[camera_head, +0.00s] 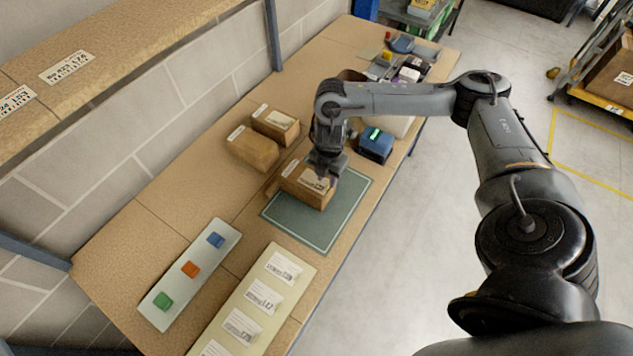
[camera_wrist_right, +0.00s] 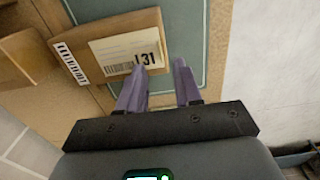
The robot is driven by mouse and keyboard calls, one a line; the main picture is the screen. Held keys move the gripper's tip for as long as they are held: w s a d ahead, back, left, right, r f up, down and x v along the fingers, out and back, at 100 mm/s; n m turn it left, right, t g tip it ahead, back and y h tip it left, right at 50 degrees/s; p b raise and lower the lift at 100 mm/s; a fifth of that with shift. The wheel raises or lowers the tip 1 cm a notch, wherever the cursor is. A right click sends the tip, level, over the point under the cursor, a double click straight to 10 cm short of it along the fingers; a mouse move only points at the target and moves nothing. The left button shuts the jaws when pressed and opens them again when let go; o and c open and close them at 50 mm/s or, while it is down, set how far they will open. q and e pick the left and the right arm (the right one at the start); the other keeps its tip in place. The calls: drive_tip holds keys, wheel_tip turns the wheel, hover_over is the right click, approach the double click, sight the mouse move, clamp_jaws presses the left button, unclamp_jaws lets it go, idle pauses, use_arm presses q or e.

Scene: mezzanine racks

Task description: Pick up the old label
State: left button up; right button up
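A brown cardboard box (camera_head: 299,192) lies on a green mat (camera_head: 318,227) on the workbench. A printed label (camera_head: 316,181) sits on the box top, partly hidden by my gripper. In the wrist view the pale label (camera_wrist_right: 125,46) shows a barcode and the digits "131", beside a white barcode strip (camera_wrist_right: 72,62) on the same box (camera_wrist_right: 150,20). My right gripper (camera_head: 327,176) is low over the box. In the wrist view its two fingers (camera_wrist_right: 159,72) are apart with nothing between them, near the label's lower right corner. Contact cannot be told. My left gripper is not in view.
Two boxes (camera_head: 252,149) (camera_head: 275,124) stand behind the mat. A blue device (camera_head: 375,145) stands right of my gripper. A sheet (camera_head: 297,262) of several labels and a pale tray (camera_head: 228,233) with green, orange and blue blocks lie in front. A shelf (camera_head: 110,52) overhangs at left.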

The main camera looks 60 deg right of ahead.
sight(328, 186)
drive_tip(key=shift+s+f, duration=0.15)
drive_tip(key=shift+f, duration=1.85)
clamp_jaws()
